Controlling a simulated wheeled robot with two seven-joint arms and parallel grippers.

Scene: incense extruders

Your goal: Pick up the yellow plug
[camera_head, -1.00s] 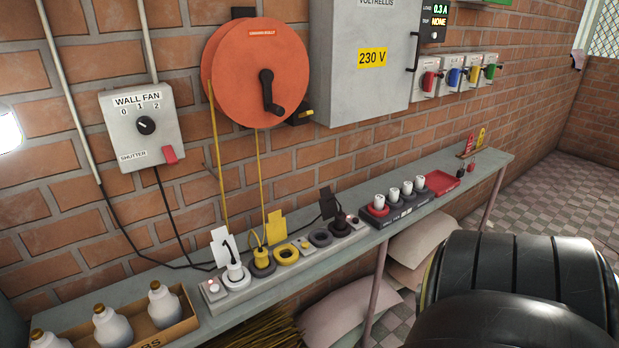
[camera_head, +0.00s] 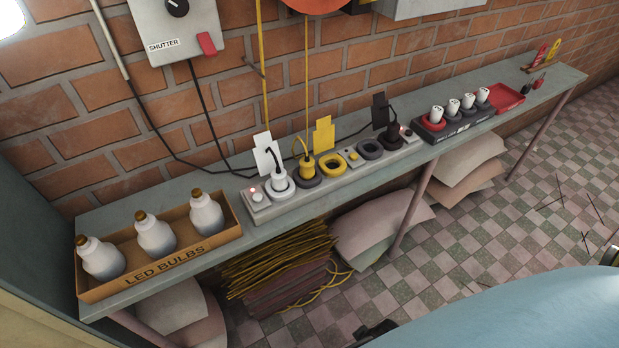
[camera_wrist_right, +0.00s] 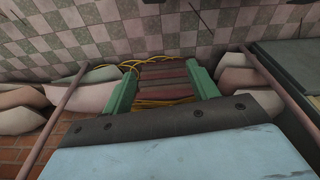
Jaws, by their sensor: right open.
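The yellow plug (camera_head: 307,169) sits upright in a dark round socket of the grey power strip (camera_head: 262,215) on the bench in the head view. A thin yellow cord leaves its top and a yellow tag (camera_head: 323,136) stands behind it. My right gripper (camera_wrist_right: 161,72) is open in the right wrist view, its green fingers wide apart. Nothing is held between them; a bundle under the bench shows beyond the gap. The plug is not in the right wrist view. My left gripper is not in view.
A white plug (camera_head: 279,182) is left of the yellow plug; an empty yellow-ringed socket (camera_head: 333,164) and a black plug (camera_head: 392,138) are to its right. A box of LED bulbs (camera_head: 166,268) stands at the left. Bench legs (camera_head: 411,211) and stacked sacks are below.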

